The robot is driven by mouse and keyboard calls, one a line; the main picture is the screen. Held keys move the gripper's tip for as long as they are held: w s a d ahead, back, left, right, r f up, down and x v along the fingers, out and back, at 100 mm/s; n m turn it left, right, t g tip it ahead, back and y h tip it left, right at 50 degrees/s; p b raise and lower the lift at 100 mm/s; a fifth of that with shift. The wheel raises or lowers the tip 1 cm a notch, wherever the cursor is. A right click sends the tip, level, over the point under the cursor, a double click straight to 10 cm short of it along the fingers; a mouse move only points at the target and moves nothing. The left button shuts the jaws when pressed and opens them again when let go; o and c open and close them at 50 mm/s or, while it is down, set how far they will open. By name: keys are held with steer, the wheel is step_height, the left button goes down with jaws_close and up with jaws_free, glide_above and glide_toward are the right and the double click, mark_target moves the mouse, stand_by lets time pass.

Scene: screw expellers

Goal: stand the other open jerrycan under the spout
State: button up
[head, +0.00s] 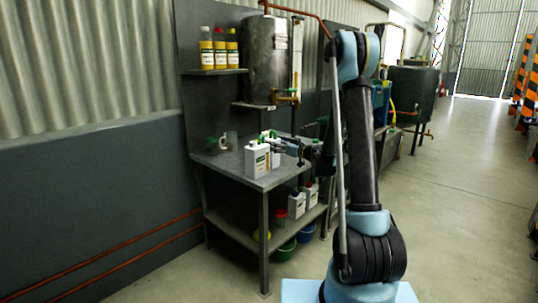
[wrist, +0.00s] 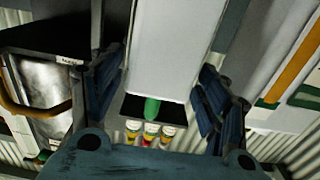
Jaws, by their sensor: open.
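A white jerrycan (head: 256,161) with a green top stands upright at the bench's front left. A second white jerrycan (head: 275,158) stands just behind it, partly hidden by my gripper (head: 291,147). The brass spout (head: 288,97) sticks out low on the grey tank, above the bench. In the wrist view, a plain white body (wrist: 170,45), seemingly a jerrycan, lies between the two spread fingers of my gripper (wrist: 158,100). A green piece (wrist: 152,108) shows at its end. My gripper is open; contact cannot be told. Which jerrycans are open cannot be told.
The grey tank (head: 266,55) stands on a bracket behind the bench (head: 230,163). Several yellow bottles (head: 219,48) stand on a shelf to its left. A clear jug (head: 229,140) is at the bench's back left. More jerrycans (head: 297,204) and bowls (head: 284,249) are below.

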steer(key=x, duration=0.5)
steer(key=shift+r, duration=0.2)
jaws_close()
